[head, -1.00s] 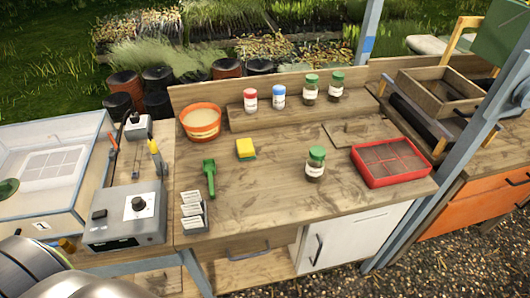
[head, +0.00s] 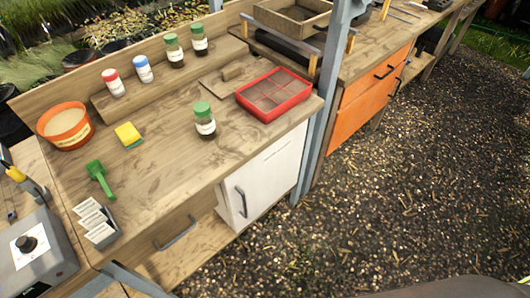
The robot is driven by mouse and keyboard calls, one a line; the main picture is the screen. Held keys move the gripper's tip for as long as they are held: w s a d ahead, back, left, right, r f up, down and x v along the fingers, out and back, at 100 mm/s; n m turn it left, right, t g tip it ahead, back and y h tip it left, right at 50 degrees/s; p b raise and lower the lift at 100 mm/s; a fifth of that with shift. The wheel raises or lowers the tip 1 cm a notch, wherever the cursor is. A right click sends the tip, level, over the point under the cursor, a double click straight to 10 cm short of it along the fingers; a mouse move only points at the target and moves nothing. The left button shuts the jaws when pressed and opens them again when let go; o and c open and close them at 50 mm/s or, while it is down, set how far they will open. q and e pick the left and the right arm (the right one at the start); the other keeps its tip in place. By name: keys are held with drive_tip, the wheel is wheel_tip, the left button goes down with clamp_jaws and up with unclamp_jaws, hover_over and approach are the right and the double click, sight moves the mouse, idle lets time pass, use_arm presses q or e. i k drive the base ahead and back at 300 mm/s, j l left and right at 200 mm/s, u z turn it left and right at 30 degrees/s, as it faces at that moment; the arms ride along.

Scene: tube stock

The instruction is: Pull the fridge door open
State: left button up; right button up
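The fridge door (head: 272,178) is the white front under the right end of the wooden bench in the head view. It looks shut. Its dark upright handle (head: 241,202) is on the door's left side. Neither gripper shows in the head view, so their distance from the handle and their state cannot be seen.
The bench (head: 160,160) holds a red tray (head: 273,94), a green-lidded jar (head: 204,121) and a green scoop (head: 100,178). A grey post (head: 318,125) stands just right of the fridge, before an orange drawer unit (head: 368,92). Open gravel (head: 400,200) lies in front.

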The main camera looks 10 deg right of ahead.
sight(251, 190)
drive_tip(key=l, duration=0.45)
drive_tip(key=k+l+u, duration=0.1)
drive_tip(key=l, duration=0.3)
drive_tip(key=k+l+u, duration=0.1)
drive_tip(key=l, duration=0.35)
drive_tip(key=k+l, duration=0.1)
drive_tip(key=l, duration=0.35)
drive_tip(key=k+l+u, duration=0.1)
drive_tip(key=l, duration=0.3)
